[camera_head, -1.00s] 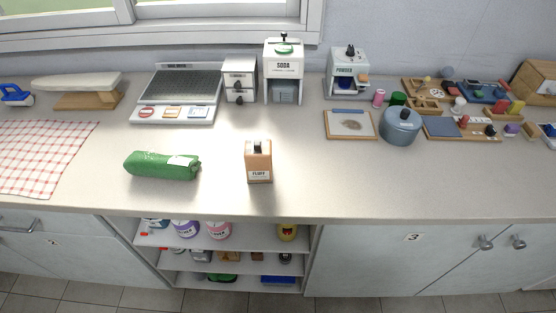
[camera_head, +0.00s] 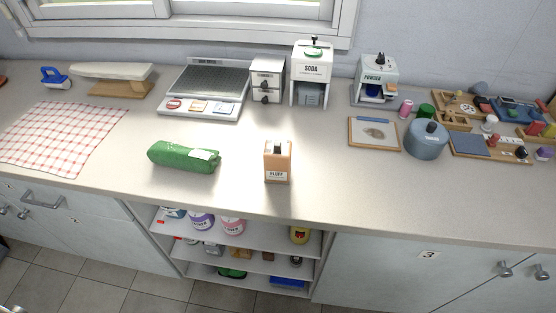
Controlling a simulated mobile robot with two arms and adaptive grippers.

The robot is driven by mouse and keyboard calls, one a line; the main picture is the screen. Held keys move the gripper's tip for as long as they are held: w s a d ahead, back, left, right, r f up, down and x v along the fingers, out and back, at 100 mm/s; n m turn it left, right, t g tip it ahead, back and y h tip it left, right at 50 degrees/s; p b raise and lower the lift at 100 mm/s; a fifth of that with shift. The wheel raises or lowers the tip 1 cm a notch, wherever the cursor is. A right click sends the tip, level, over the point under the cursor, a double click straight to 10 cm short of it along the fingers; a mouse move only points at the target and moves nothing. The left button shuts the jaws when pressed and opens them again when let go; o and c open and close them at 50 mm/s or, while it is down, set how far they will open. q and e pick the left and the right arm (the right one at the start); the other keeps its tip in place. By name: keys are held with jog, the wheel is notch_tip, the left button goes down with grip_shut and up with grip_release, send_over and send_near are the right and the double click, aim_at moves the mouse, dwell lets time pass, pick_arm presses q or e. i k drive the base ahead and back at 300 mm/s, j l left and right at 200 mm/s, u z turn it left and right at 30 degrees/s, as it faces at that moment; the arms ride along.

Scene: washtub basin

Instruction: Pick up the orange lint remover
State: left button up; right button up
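An orange box-shaped object (camera_head: 277,161) with a dark top and a white label reading something like "FLUFF" stands upright on the counter, near the middle of the head view. It is the orange item that best fits the lint remover. Nothing touches it. Neither of my grippers is in view.
The counter (camera_head: 345,185) has free room around the orange object. A green bundle (camera_head: 184,157) lies to its left, and a checkered cloth (camera_head: 62,138) further left. Behind stand a soda dispenser (camera_head: 312,72) and a powder dispenser (camera_head: 375,80). A grey-blue pot (camera_head: 427,139) is at right. Open shelves (camera_head: 262,246) are below.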

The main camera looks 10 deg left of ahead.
aim_at(277, 164)
jog(key=k, duration=1)
